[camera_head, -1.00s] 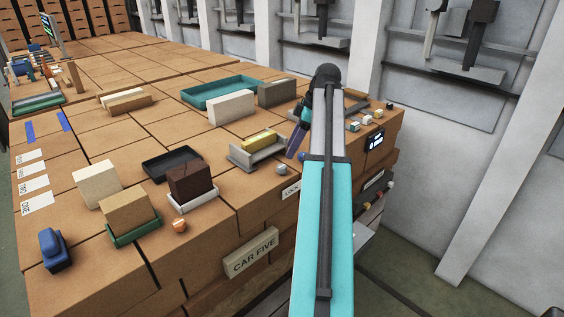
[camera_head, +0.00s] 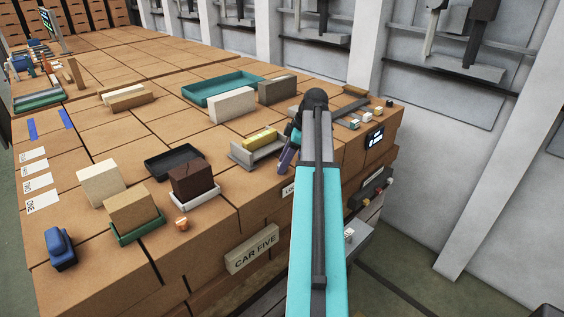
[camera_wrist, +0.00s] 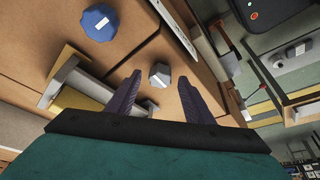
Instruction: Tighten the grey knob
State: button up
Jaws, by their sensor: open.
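The grey knob (camera_wrist: 160,74) is a small faceted knob with a white mark on top, on the brown brick top in the wrist view. My gripper (camera_wrist: 160,78) is open, its two dark purple fingers on either side of the knob in the picture. I cannot tell whether they touch it or are still above it. In the head view my gripper (camera_head: 286,160) points down by the front edge, near the "LOCK" label. The knob is hidden there behind my gripper and arm.
A blue knob (camera_wrist: 99,22) stands near the grey one. A grey holder (camera_head: 236,152) with a yellow block (camera_head: 259,139) is close on the left. A brown block (camera_head: 192,178) sits in a white tray. An orange knob (camera_head: 182,224) and small screen (camera_head: 375,139) are along the edge.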

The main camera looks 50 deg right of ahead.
jog(key=c, duration=1)
jog(key=shift+a+f, duration=0.1)
jog(key=shift+a, duration=0.15)
jog(key=shift+c, duration=0.2)
jog(key=shift+d, duration=0.15)
